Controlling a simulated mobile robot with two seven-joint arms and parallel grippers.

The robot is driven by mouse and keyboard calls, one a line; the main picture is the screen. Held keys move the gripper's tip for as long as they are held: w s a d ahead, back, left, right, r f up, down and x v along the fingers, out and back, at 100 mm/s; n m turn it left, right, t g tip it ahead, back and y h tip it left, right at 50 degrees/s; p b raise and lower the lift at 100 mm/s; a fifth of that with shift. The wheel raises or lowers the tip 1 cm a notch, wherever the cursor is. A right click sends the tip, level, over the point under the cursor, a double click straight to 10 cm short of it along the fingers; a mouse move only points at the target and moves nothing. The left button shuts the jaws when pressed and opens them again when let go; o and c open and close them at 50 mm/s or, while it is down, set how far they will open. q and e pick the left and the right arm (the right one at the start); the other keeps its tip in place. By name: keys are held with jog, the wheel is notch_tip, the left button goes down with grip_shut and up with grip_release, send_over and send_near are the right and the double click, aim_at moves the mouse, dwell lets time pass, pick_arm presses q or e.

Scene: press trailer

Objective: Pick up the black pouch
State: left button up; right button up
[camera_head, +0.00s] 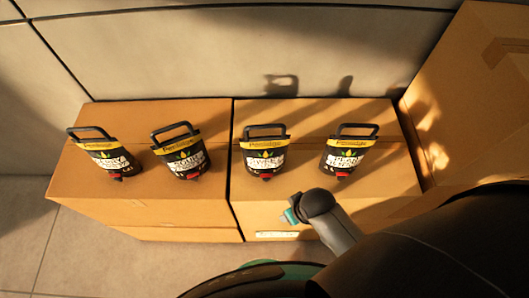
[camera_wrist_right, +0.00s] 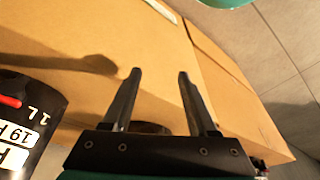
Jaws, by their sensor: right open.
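Several black pouches with yellow bands and loop handles stand in a row on cardboard boxes: far left (camera_head: 108,158), second (camera_head: 182,158), third (camera_head: 264,159) and far right (camera_head: 344,157). Which one the task means cannot be told. In the right wrist view, part of a black pouch (camera_wrist_right: 48,104) with a white label and a red mark shows at the left edge. My right gripper (camera_wrist_right: 158,77) is open, its two fingers apart with nothing between the tips, to the right of that pouch. In the head view its fingers cannot be made out. My left gripper is out of view.
Two cardboard boxes, left (camera_head: 75,191) and right (camera_head: 385,200), stand side by side against a pale panelled wall (camera_head: 240,50). A taller carton (camera_head: 460,90) stands at the right. Tiled floor (camera_head: 90,255) shows at the front left.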

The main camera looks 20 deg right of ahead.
jog(key=w+a+r+n+p, duration=0.15)
jog(key=w+r, duration=0.25)
jog(key=r, duration=0.9)
notch_tip(320, 180, up, 16)
jog(key=n+g+p, duration=0.1)
jog(key=n+g, duration=0.2)
jog(key=n, duration=0.8)
send_over(267, 126)
jog(key=shift+r+h, duration=0.15)
jog(key=shift+h, duration=0.25)
notch_tip(267, 126, down, 9)
jog(key=shift+f+b, duration=0.1)
jog(key=shift+b, duration=0.65)
jog(key=shift+w+f+b, duration=0.15)
jog(key=shift+f+b, duration=0.15)
jog(key=shift+f, duration=1.2)
jog(key=shift+w+f+b, duration=0.1)
jog(key=shift+f+b, duration=0.2)
jog(key=shift+f, duration=1.15)
